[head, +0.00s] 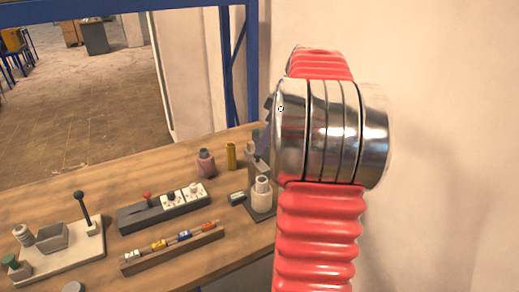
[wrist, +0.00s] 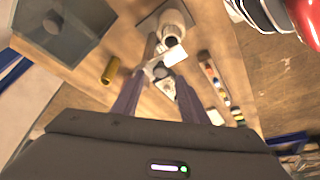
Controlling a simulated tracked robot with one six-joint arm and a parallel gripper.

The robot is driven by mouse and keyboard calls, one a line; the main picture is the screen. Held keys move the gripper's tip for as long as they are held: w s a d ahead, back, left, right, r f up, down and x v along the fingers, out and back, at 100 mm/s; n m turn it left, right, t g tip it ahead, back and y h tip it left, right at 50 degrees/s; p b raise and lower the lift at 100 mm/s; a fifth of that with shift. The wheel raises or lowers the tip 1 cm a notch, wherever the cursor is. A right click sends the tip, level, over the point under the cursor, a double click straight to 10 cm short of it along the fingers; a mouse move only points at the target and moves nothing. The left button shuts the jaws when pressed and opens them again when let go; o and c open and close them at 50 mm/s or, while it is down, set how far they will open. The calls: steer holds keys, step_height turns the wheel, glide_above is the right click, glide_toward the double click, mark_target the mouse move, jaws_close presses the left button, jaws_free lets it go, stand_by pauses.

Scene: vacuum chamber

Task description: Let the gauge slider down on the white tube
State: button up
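The white tube (head: 262,190) stands upright on a dark square base near the bench's right end. In the wrist view the tube (wrist: 172,28) shows its round dark opening, just beyond the fingertips. My gripper (head: 264,145) is above the tube in the head view, mostly hidden by my red arm. In the wrist view its two fingers (wrist: 160,80) sit around a small grey and white piece, which looks like the gauge slider (wrist: 160,70), and seem to hold it. The slider appears apart from the tube, but their exact alignment is hard to tell.
A pink bottle (head: 205,163) and a yellow cylinder (head: 231,156) stand left of the tube. A rack of coloured pieces (head: 172,250) and a grey unit with a red knob (head: 135,217) are further left.

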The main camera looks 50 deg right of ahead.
mark_target(261, 161)
steer(key=shift+x, duration=1.8)
steer(key=shift+c, duration=0.4)
steer(key=c, duration=0.7)
step_height(261, 161, down, 5)
steer(key=shift+f, duration=0.1)
steer(key=o, duration=0.8)
